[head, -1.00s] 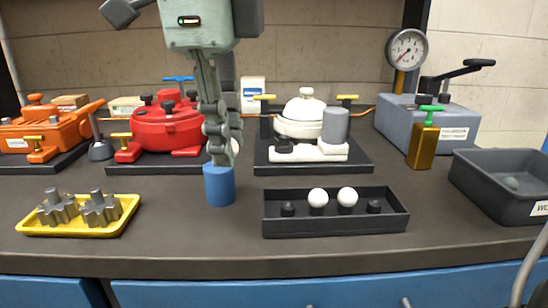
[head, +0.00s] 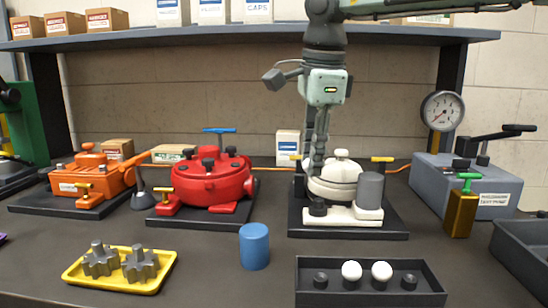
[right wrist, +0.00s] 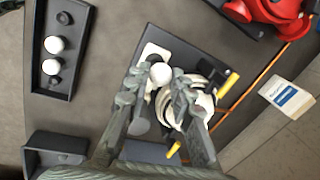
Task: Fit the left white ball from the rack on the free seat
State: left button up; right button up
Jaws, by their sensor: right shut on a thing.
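My right gripper (head: 317,180) points down at the front left of the white motor (head: 362,215). In the right wrist view, its fingertips (right wrist: 163,76) are shut on a white ball (right wrist: 160,73). In the head view this ball is hard to tell from the white motor behind. A short black stub (head: 318,207) stands on the motor's base just below the fingertips. Whether the ball touches anything there is unclear. The black rack (head: 371,301) holds two white balls, a left one (head: 351,271) and a right one (head: 382,271), between dark round pieces. My left gripper is out of view.
A grey cylinder (head: 370,190) stands on the motor's right side. A red motor (head: 205,180) is to the left and a blue cylinder (head: 254,246) in front. A yellow tray (head: 120,284) holds grey gears. A gold block (head: 461,213) and grey gauge machine (head: 485,190) are right.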

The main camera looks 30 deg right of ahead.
aim_at(319, 201)
jog(key=d, duration=0.2)
jog(key=shift+w+d+f+n, duration=0.2)
jog(key=shift+w+d+n, duration=0.1)
jog(key=shift+n, duration=0.1)
jog(key=shift+d+f, duration=0.1)
jog(key=shift+f, duration=0.05)
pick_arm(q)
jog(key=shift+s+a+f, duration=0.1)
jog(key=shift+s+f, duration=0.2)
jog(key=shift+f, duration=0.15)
pick_arm(e)
jog(key=shift+f, duration=2.25)
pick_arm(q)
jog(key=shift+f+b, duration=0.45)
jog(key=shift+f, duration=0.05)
pick_arm(e)
jog(key=shift+f, duration=0.65)
jog(key=o, duration=0.9)
jog(key=shift+o, duration=0.2)
